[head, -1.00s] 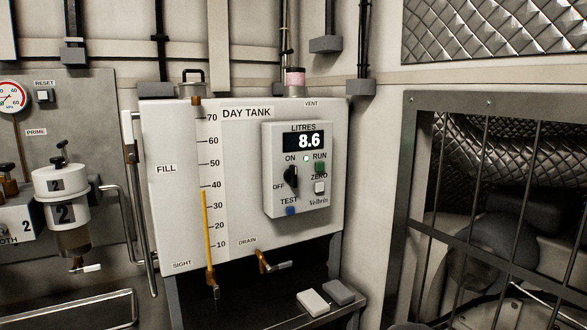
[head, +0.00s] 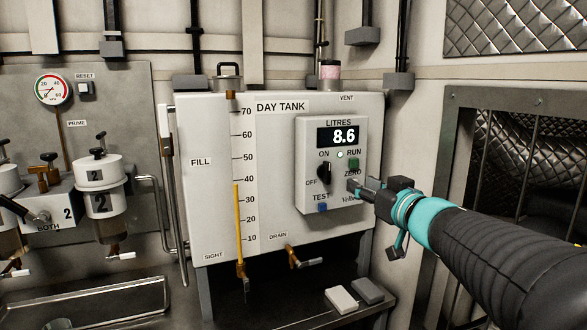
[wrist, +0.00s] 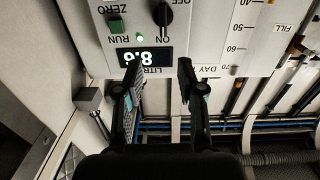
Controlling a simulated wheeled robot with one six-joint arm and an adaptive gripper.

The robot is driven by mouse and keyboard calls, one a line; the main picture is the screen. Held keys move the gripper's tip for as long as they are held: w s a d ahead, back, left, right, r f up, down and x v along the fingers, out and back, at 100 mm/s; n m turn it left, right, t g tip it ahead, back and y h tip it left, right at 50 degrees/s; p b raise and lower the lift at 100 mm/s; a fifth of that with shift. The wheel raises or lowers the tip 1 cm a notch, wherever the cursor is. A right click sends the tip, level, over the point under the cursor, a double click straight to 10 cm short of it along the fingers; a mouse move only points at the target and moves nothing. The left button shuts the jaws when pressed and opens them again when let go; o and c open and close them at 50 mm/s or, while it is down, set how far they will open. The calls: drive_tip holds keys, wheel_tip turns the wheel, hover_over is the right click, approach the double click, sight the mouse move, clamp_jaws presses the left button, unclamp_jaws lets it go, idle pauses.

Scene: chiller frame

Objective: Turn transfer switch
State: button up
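A black rotary knob (head: 324,173) with ON and OFF labels sits on the white LITRES control box (head: 308,205) on the day tank. No label reading "transfer" shows. In the upside-down wrist view the knob (wrist: 162,14) is at the top, beyond my fingertips. My gripper (head: 358,187) is in front of the box's right side in the head view, to the right of the knob. In the wrist view my gripper (wrist: 158,68) is open, with nothing between its fingers, and apart from the knob.
The box's display (head: 338,136) reads 8.6, and a green light (head: 340,155) glows beside RUN. A drain tap (head: 293,257) projects below. A barred guard (head: 463,150) stands at the right.

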sight(330, 169)
drive_tip(key=x, duration=0.9)
drive_tip(key=b+x, duration=0.1)
drive_tip(key=x, duration=0.4)
drive_tip(key=shift+s+a, duration=0.1)
drive_tip(key=shift+a, duration=0.15)
clamp_jaws()
